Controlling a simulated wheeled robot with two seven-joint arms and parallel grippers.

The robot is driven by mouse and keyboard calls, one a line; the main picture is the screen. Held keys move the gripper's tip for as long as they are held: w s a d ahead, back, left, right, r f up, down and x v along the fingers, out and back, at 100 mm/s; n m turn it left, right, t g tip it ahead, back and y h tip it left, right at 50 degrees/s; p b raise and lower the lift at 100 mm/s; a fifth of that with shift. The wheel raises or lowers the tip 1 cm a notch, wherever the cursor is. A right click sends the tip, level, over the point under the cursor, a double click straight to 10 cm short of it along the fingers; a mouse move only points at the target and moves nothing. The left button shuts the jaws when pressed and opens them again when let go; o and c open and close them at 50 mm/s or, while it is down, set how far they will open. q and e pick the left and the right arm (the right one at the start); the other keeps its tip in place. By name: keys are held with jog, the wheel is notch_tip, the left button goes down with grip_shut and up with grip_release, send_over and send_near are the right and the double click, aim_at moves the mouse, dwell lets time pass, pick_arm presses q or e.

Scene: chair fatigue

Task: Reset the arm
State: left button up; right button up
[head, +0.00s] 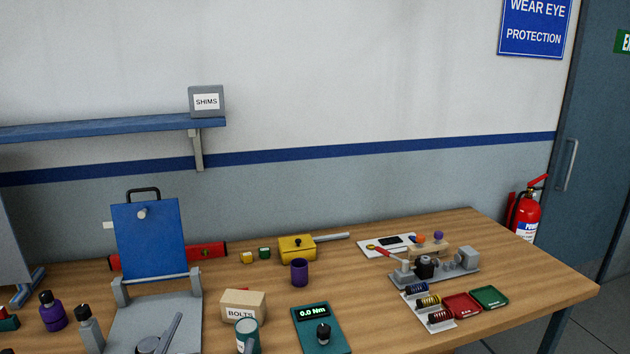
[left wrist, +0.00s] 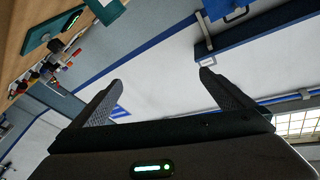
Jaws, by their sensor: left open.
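My left gripper (left wrist: 160,77) shows in the left wrist view with its two dark ridged fingers wide apart and nothing between them. It is clear of the bench items, with the wall behind it. I do not make it out in the head view, and my right gripper is in neither view. At the bench's left, an upright blue panel (head: 152,243) with a black top handle and a round knob stands in a grey fixture (head: 185,308). A grey lever (head: 173,333) lies slanted at the fixture's front, cut by the frame edge. Which part is the task's arm I cannot tell.
A blue shelf (head: 100,131) holds a SHIMS box (head: 207,102).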

pick_arm(q)
jog(key=s+a+f+n+g+y, duration=0.1)
jog(key=s+a+f+n+g, duration=0.25)
jog(key=f, duration=0.65)
jog(key=s+a+f+n+g+y, duration=0.1)
jog(key=s+a+f+g+y, duration=0.1)
jog(key=s+f+g, duration=0.55)
jog(key=s+d+f+g+h, duration=0.1)
jog(key=s+f+g, duration=0.2)
jog(key=s+f, duration=0.5)
jog(key=s+d+f+g+h, duration=0.1)
jog(key=s+f+g, duration=0.2)
jog(key=s+f, duration=0.55)
jog(key=s+f+g, duration=0.1)
jog(key=s+f, duration=0.2)
jog(key=f, duration=2.2)
jog(key=s+a+f+g, duration=0.1)
jog(key=s+a+f, duration=0.2)
jog(key=s+f, duration=1.5)
jog(key=shift+a+m, duration=0.2)
jog(key=shift+m, duration=0.15)
